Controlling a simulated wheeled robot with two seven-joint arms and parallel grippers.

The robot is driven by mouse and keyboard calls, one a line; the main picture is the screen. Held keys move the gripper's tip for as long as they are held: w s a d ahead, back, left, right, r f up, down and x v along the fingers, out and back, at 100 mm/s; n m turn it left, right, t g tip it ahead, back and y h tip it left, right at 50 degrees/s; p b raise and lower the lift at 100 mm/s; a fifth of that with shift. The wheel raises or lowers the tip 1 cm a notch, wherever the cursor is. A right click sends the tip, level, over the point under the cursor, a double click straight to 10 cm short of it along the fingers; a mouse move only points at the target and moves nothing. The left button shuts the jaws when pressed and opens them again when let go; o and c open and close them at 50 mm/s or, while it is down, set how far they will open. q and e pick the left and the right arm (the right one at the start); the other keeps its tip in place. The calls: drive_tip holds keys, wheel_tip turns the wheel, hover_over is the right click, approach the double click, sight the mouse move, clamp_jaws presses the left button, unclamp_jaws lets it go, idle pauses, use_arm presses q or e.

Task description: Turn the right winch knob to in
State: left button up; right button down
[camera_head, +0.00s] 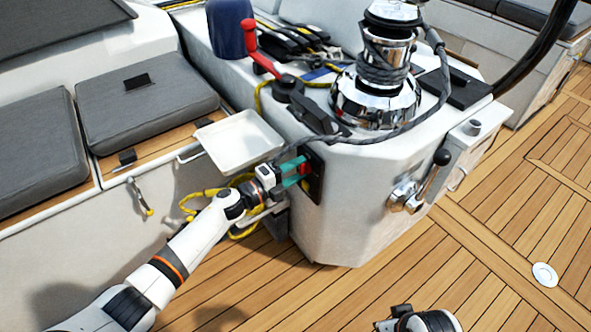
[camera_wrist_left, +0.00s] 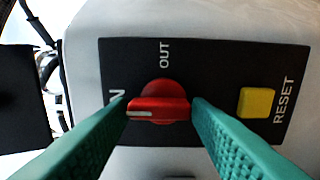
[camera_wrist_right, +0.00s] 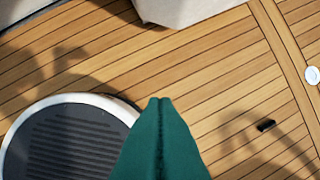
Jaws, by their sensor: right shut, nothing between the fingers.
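The red winch knob (camera_wrist_left: 158,102) sits on a black panel (camera_wrist_left: 215,70) marked OUT above and RESET at right. A label at left is partly hidden by a finger; only N shows. The knob's bar lies level, its white mark at the left end, towards that label. My left gripper (camera_wrist_left: 162,106) is open, with one green finger at each end of the bar. I cannot tell whether they touch it. In the head view this gripper (camera_head: 292,172) is at the panel on the console's side. My right gripper (camera_wrist_right: 160,101) is shut and empty above the deck.
A yellow button (camera_wrist_left: 256,102) is right of the knob. A white tray (camera_head: 238,140) and a yellow rope (camera_head: 190,203) are near my left gripper.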

use_arm(q)
drive_tip(key=shift+o, duration=1.2)
drive_tip(key=p+v, duration=0.2)
drive_tip(key=v, duration=1)
use_arm(e)
wheel_tip(320, 180, down, 6)
drive_tip(key=shift+w+f, duration=0.2)
drive_tip(key=shift+a, duration=0.1)
